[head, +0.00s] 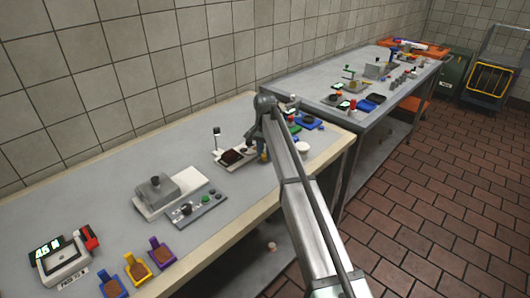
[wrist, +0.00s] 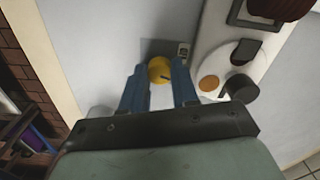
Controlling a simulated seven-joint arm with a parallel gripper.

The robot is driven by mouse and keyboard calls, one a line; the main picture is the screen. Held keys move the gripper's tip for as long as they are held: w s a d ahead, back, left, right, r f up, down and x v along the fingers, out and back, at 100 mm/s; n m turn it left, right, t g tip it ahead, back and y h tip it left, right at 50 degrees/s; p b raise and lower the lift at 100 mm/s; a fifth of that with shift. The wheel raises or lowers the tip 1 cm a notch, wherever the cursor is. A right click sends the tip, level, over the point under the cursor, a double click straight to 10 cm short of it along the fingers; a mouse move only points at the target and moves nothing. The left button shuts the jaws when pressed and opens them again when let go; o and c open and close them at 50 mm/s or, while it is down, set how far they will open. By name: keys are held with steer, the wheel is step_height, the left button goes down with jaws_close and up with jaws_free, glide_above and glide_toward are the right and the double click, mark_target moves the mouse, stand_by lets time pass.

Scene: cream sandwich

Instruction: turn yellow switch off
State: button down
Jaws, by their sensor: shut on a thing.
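The yellow switch (wrist: 160,69) is a round knob with a dark mark, on a small grey plate (wrist: 158,46) at the table's front side. My gripper (wrist: 160,76) has its two blue fingers on either side of the knob and is shut on it. In the head view my gripper (head: 263,152) is low over the near table, beside a white machine (head: 226,163). The knob is mostly hidden there by my arm.
The white machine also shows in the wrist view (wrist: 205,45), close to the right finger, with a brown disc (wrist: 209,83) and a dark cylinder (wrist: 240,88). A control box (head: 200,208) stands to the left. A second table (head: 300,90) stands behind.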

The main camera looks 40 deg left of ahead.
mark_target(265, 155)
steer(key=n, duration=0.4)
steer(key=shift+n, duration=2.8)
steer(key=c, duration=1.1)
jaws_free()
steer(key=shift+r, duration=0.1)
step_height(265, 155, up, 14)
steer(key=shift+f, duration=0.15)
steer(key=shift+d+f, duration=0.1)
